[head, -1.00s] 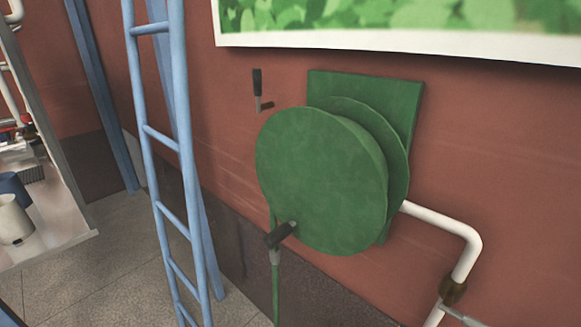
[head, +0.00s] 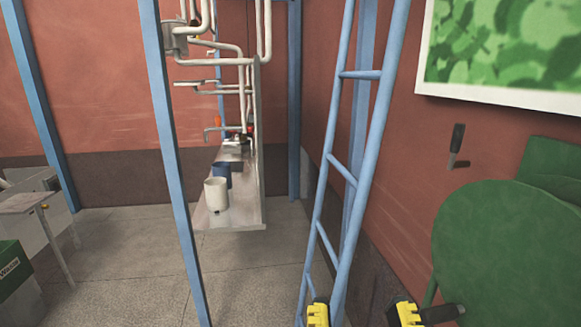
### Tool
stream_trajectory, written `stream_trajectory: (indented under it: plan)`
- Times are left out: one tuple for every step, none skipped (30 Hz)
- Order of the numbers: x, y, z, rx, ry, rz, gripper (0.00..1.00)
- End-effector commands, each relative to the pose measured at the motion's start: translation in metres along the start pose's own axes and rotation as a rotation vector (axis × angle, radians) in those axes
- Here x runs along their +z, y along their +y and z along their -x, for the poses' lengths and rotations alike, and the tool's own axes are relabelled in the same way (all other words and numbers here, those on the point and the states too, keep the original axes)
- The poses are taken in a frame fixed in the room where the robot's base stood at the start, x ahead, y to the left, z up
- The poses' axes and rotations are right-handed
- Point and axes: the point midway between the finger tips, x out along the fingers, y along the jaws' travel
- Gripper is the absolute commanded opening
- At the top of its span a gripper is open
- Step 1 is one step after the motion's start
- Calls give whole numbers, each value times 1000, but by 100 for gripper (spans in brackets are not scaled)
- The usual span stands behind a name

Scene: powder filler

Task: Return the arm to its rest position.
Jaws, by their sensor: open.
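My gripper (head: 363,314) shows at the bottom edge of the head view, right of centre. Its two yellow-tipped fingers are wide apart, with nothing visible between them. The left finger overlaps the foot of the blue ladder in the picture. The right finger appears beside the dark handle of the green hose reel (head: 490,250). I cannot tell whether it touches either. The rest of my arm is out of view.
A blue ladder (head: 340,170) stands right of centre. A metal shelf (head: 235,215) holds a white cup (head: 216,193) and a blue cup (head: 222,175), with pipes above. A blue post (head: 165,130) stands left. The floor (head: 110,255) between post and table (head: 22,201) is open.

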Motion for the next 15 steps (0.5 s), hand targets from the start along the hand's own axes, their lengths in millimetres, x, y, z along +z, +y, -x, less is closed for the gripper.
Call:
stream_trajectory:
  plan:
    - [-44,1,-12,1,18,-4,58]
    - [-53,1,-16,0,18,-5,58]
    - [-65,1,-20,0,17,-7,58]
    - [-75,1,-24,0,17,-7,58]
    - [-85,1,-28,0,17,-8,58]
    - [-99,1,-33,0,17,-9,58]
    - [-110,1,-37,-1,17,-10,58]
    - [-122,1,-42,-1,17,-11,58]
    - [-139,2,-48,-1,17,-11,58]
    - [-151,2,-52,-1,17,-12,58]
    - [-164,2,-57,-1,17,-13,58]
    - [-181,2,-63,-1,17,-14,58]
    - [-193,2,-67,-1,17,-14,58]
    - [-206,2,-72,-1,17,-15,58]
    - [-222,2,-78,-1,17,-15,58]
